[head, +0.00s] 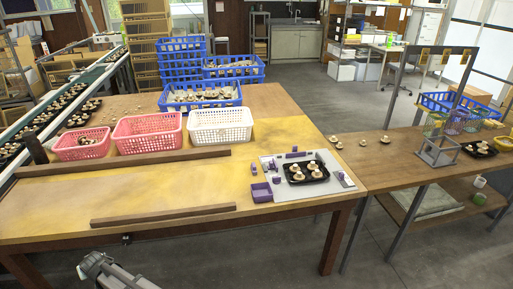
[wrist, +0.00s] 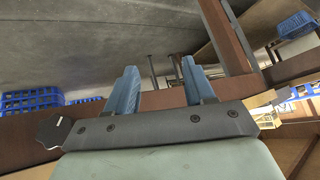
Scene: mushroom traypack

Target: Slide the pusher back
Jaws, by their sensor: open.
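A grey board (head: 312,199) lies at the right end of the large wooden table. It carries a black tray (head: 316,180) with several mushrooms (head: 299,176). I cannot tell which purple piece is the pusher. My gripper (wrist: 158,86) shows in the wrist view with two blue fingers apart and nothing between them. It faces the floor and table legs, away from the board.
Pink baskets (head: 148,143) and a white basket (head: 220,139) line the table's back. Wooden rails (head: 163,215) cross the yellowish work area, with free room between them. A side table (head: 400,172) stands at the right.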

